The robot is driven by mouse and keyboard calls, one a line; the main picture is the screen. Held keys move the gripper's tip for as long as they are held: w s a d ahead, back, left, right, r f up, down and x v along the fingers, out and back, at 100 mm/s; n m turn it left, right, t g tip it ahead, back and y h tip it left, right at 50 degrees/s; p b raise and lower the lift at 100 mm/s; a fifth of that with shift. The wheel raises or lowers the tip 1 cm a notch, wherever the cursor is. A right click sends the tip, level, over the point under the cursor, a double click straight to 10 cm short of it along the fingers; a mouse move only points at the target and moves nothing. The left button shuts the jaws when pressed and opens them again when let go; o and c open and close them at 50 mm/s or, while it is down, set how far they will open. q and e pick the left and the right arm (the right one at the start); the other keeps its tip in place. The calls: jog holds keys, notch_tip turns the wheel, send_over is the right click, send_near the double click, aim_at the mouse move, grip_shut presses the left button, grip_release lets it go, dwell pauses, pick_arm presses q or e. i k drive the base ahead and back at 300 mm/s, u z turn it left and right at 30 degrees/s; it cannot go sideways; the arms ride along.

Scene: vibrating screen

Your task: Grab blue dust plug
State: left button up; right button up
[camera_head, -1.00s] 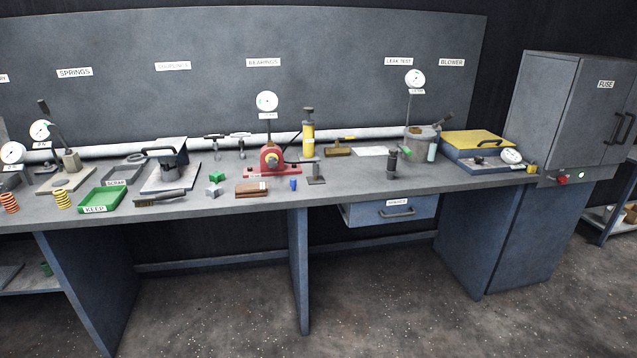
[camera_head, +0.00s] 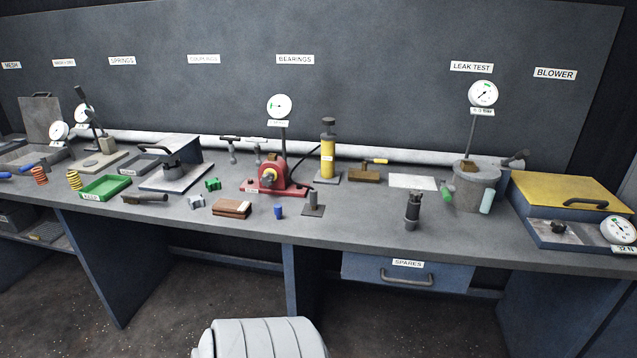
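A small blue cylinder, the blue dust plug (camera_head: 278,212), stands upright near the front edge of the grey workbench (camera_head: 335,226). It is left of a dark post on a small square base (camera_head: 313,205) and right of a brown block (camera_head: 232,208). Nothing touches it. Neither of my grippers shows. A white, ribbed, rounded part of my own body is at the bottom middle, below the bench edge.
The red bearing device with a gauge (camera_head: 272,178) and a yellow cylinder (camera_head: 328,157) stand behind the plug. A dark upright fitting (camera_head: 412,210) stands to the right. The green tray (camera_head: 105,187) is at left. The SPARES drawer (camera_head: 408,272) is below the bench.

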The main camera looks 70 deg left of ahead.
aim_at(277, 208)
jog(key=u, duration=0.3)
jog(key=i, duration=1.1)
jog(key=u, duration=1.55)
jog(key=i, duration=0.8)
jog(key=u, duration=0.75)
